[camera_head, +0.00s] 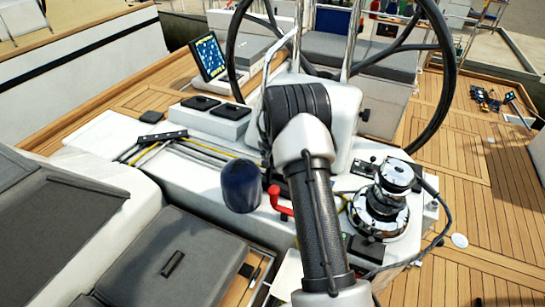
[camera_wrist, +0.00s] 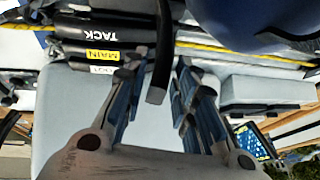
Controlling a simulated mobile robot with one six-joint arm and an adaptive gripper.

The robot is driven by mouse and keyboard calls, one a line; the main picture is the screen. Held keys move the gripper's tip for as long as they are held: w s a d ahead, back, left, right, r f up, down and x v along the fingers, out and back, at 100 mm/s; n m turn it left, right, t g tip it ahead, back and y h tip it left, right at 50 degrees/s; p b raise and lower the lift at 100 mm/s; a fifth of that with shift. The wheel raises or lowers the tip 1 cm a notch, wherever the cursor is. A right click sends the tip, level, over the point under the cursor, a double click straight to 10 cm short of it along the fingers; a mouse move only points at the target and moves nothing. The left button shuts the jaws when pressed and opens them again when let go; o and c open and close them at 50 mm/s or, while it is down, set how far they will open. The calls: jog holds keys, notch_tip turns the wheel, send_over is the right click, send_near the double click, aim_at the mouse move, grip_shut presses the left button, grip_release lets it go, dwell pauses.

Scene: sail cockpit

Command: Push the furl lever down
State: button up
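A black lever (camera_wrist: 160,60) with a grey end stands raised in the wrist view, between the two fingers of my gripper (camera_wrist: 153,80). My gripper is open, with a gap between each finger and the lever. No label shows on this lever, so I cannot confirm that it is the furl lever. Beside it, flat black levers carry the labels TACK (camera_wrist: 88,34) and MAIN (camera_wrist: 92,52), upside down in the picture. A further label below MAIN is partly hidden. In the head view my arm covers the gripper and the raised lever.
A dark blue rounded cover (camera_head: 241,186) stands close left of my arm, with a red lever (camera_head: 280,203) beside it. A chrome winch (camera_head: 382,203) stands to the right. The steering wheel (camera_head: 447,75) and a chart screen (camera_head: 209,57) are behind.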

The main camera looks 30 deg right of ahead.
grip_shut()
dwell(0.3)
